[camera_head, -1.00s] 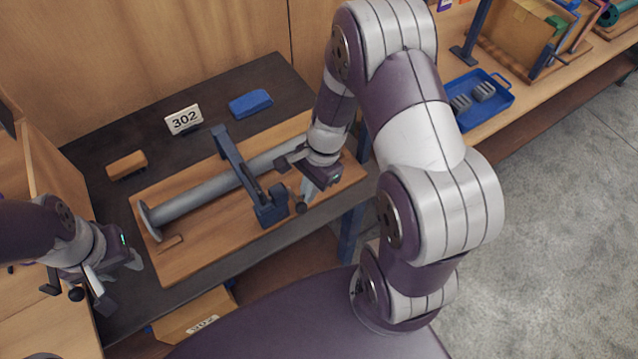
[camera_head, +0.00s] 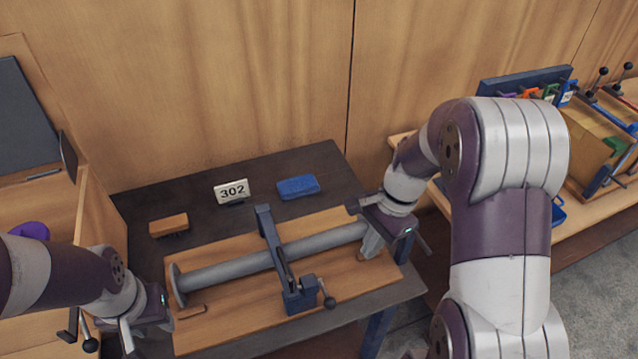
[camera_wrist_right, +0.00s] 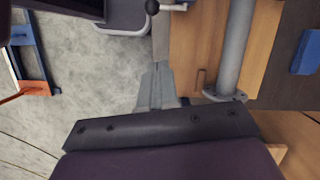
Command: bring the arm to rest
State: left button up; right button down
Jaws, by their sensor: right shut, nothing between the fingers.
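The grey flanged pipe (camera_head: 225,265) lies on a wooden board (camera_head: 240,306). A round flange shows at its left end, and a dark blue clamp (camera_head: 275,240) crosses its middle. My right gripper (camera_head: 370,250) is shut and empty, above the board's right end. In the head view it covers the pipe's right end. In the right wrist view its pale fingers (camera_wrist_right: 156,72) are together, left of the pipe (camera_wrist_right: 233,55) and its flange, with a gap between. My left gripper (camera_head: 124,345) hangs at the board's left front; its finger opening is unclear.
A 302 sign (camera_head: 231,191), a blue block (camera_head: 298,187) and a wooden brush (camera_head: 168,226) stand on the dark bench behind the board. The clamp's knobbed handle (camera_head: 328,300) sticks out in front. A side table with racks (camera_head: 580,140) stands at the right.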

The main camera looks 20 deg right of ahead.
jog(key=s+a+f+n+t+h+b, duration=0.1)
jog(key=s+a+n+t+h+b, duration=0.1)
jog(key=n, duration=1.3)
jog(key=s+a+h, duration=0.1)
jog(key=s+a, duration=0.1)
jog(key=s, duration=0.1)
jog(key=shift+s+b, duration=0.3)
jog(key=shift+s, duration=0.05)
